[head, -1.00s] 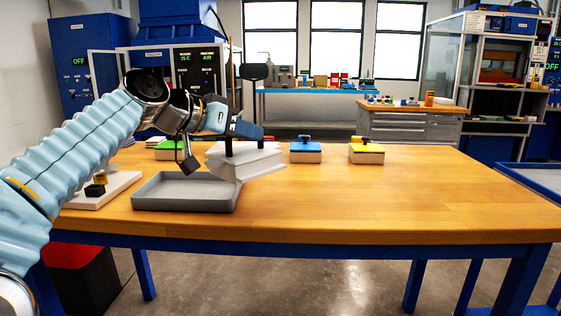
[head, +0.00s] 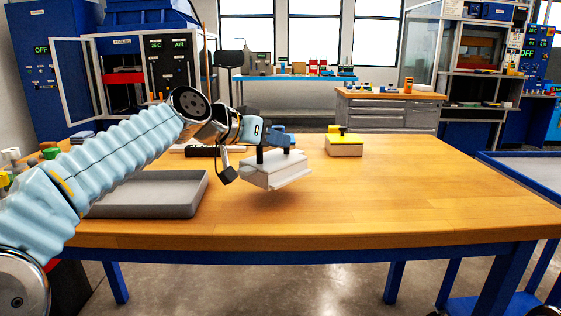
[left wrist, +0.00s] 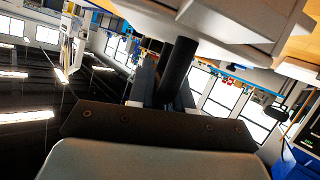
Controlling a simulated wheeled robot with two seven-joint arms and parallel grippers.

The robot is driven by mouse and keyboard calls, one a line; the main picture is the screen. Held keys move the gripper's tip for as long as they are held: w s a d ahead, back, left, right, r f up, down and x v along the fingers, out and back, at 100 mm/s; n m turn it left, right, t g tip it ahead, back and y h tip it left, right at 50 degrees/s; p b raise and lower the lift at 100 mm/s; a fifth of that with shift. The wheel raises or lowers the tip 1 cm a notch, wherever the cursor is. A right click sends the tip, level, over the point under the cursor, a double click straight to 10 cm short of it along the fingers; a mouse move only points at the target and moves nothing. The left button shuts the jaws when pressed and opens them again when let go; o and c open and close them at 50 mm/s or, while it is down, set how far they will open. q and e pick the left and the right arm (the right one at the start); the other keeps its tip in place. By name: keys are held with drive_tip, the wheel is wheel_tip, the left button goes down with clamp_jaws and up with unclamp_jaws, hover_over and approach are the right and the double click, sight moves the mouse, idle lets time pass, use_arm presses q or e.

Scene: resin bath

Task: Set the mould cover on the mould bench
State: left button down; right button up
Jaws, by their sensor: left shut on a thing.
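The mould cover (head: 277,172) is a pale grey-white block with a dark upright post. My left gripper (head: 262,139) is shut on the post, and the cover hangs slightly tilted above the wooden bench (head: 400,205), apart from it. In the left wrist view the cover (left wrist: 245,22) fills the top, and its dark post sits between the fingers of my left gripper (left wrist: 170,85). The pictures do not show which bench is the mould bench. My right gripper is not in view.
A grey tray (head: 150,207) lies left of the cover, partly behind my left arm. A yellow-topped box (head: 344,146) stands behind and to the right. A blue-topped box is mostly hidden behind the cover and gripper. The bench's right side is clear. A drawer bench (head: 390,115) stands beyond.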

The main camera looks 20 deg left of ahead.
sight(275, 158)
use_arm(q)
drive_tip(key=shift+w+d+f, duration=0.3)
drive_tip(key=shift+d+f, duration=0.05)
drive_tip(key=shift+f, duration=0.05)
drive_tip(key=shift+w+d+f+b, duration=0.1)
drive_tip(key=shift+f+b, duration=0.05)
drive_tip(key=shift+f, duration=0.85)
drive_tip(key=shift+w+d+f+b, duration=0.1)
drive_tip(key=shift+f+b, duration=0.05)
drive_tip(key=shift+f, duration=0.8)
drive_tip(key=c, duration=1.1)
unclamp_jaws()
drive_tip(key=shift+o, duration=0.2)
drive_tip(key=b+v, duration=0.1)
drive_tip(key=v, duration=1.1)
